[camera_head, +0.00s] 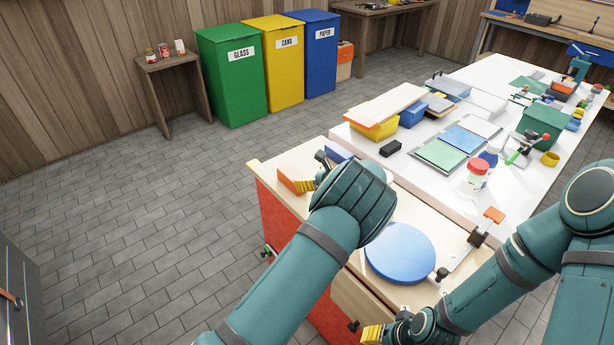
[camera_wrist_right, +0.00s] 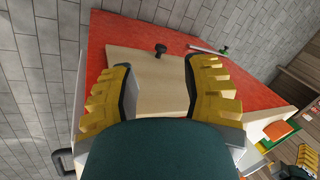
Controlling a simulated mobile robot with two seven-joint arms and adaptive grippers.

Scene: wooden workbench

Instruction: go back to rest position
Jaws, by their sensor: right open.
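My left gripper (camera_head: 306,184) is over the far left corner of the wooden workbench (camera_head: 270,168), beside an orange block (camera_head: 290,177). My forearm and wrist hide most of it, so its opening cannot be made out. My right gripper (camera_head: 372,334) is low at the near side of the bench, beside the drawer. In the right wrist view my right gripper (camera_wrist_right: 160,88) has its yellow fingers wide apart, with nothing between them. A wooden drawer front (camera_wrist_right: 150,70) with a black knob (camera_wrist_right: 160,50) lies beyond the fingers.
A round blue disc (camera_head: 400,253) lies on the bench top. A white table (camera_head: 372,145) with trays, jars and tools adjoins it. Green (camera_head: 235,90), yellow (camera_head: 280,75) and blue (camera_head: 316,60) bins stand behind. The grey floor at left is clear.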

